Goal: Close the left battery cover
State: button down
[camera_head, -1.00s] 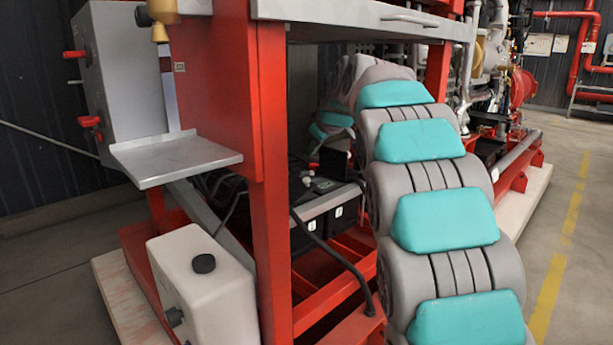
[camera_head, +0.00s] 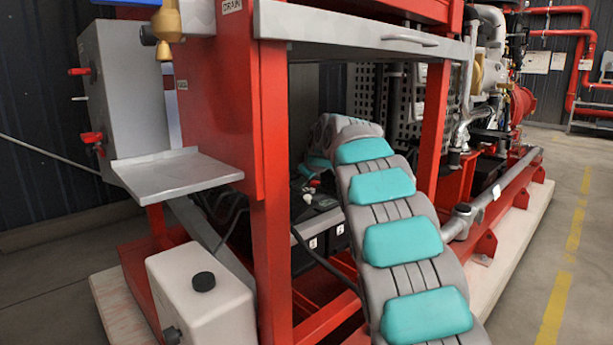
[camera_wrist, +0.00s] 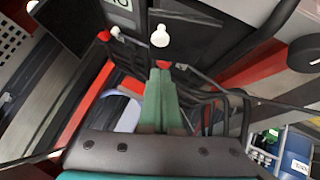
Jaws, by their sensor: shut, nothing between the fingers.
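In the head view, black batteries (camera_head: 330,238) sit low inside the red frame, partly hidden by my grey and teal arm. Dark parts with a small red and white spot lie on top of them; I cannot make out which is the left battery cover. In the wrist view, my gripper (camera_wrist: 163,78) is shut and empty, its green fingers pressed together. A white knob (camera_wrist: 160,36) and a red cap (camera_wrist: 104,36) show just beyond the fingertips. Contact cannot be told. The head view does not show the gripper.
Red posts (camera_head: 270,200) and a grey shelf (camera_head: 360,35) surround my arm. A white tank (camera_head: 200,300) stands at the lower left below a grey metal tray (camera_head: 170,175). Black cables (camera_wrist: 230,100) run close right of my fingers. Open floor (camera_head: 535,260) lies to the right.

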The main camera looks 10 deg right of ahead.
aim_at(314, 204)
jog(key=f, duration=0.1)
jog(key=d+f, duration=0.1)
jog(key=f, duration=0.1)
jog(key=shift+w+d, duration=0.15)
jog(key=shift+w, duration=0.05)
jog(key=shift+w, duration=0.15)
jog(key=shift+w+d, duration=0.1)
jog(key=shift+d, duration=0.05)
jog(key=shift+w+d+f+m+g+y+p, duration=0.25)
jog(key=shift+d+f+m+g+y+p, duration=0.15)
jog(key=shift+f+y, duration=0.15)
jog(key=shift+w+d+f+m+g+y+p, duration=0.2)
jog(key=shift+d+f+m+g+y+p, duration=0.15)
jog(key=shift+y, duration=0.2)
jog(key=shift+d+f+g, duration=0.1)
jog(key=shift+f+g, duration=0.15)
jog(key=shift+f, duration=0.1)
jog(key=shift+r, duration=0.15)
